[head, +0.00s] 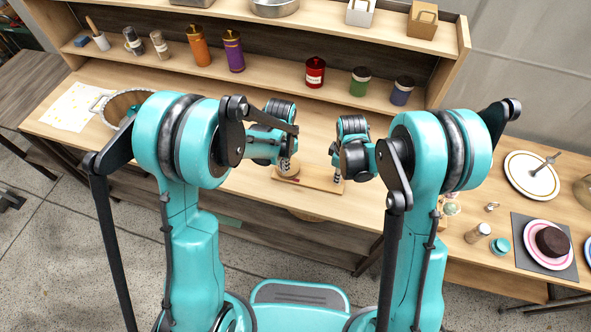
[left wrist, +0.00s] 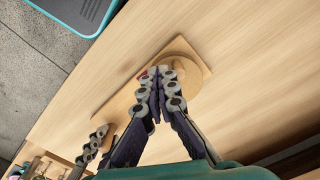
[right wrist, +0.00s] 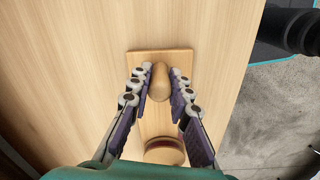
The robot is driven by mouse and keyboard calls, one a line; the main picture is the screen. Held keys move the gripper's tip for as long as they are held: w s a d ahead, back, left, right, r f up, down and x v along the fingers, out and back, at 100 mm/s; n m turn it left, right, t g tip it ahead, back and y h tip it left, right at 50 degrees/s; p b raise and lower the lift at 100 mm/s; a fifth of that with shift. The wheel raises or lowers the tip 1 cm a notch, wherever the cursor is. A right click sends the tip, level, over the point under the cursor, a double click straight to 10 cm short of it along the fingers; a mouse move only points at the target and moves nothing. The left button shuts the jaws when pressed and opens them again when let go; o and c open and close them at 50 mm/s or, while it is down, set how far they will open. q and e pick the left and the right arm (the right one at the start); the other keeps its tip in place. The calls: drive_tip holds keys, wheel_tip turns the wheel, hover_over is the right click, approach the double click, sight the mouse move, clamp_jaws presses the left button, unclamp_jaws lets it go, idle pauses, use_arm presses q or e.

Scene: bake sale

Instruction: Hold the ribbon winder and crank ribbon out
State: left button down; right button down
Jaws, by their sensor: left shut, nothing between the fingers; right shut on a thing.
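The ribbon winder is a pale wooden board (head: 318,183) with an upright rounded post at one end and a round spool at the other, lying on the table. My right gripper (right wrist: 159,78) is shut on the winder's post (right wrist: 159,84). The spool (right wrist: 165,152), with a dark red band, shows beyond it in the right wrist view. My left gripper (left wrist: 158,72) is shut and empty, its fingertips over the spool's round top (left wrist: 186,84). A little red shows beside the tips. The fingers partly hide the top, and I cannot clearly see the crank.
The wooden table (head: 235,180) is mostly clear around the winder. A shelf (head: 270,70) with coloured jars stands behind. A basket (head: 128,104) is at the left. A cake (head: 552,241) on a plate and small jars are at the right.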

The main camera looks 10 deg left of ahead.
use_arm(q)
drive_tip(key=shift+a, duration=0.2)
drive_tip(key=shift+w+a, duration=0.35)
drive_tip(key=shift+a, duration=0.1)
idle(0.3)
drive_tip(key=shift+w+a, duration=0.35)
drive_tip(key=shift+w, duration=0.3)
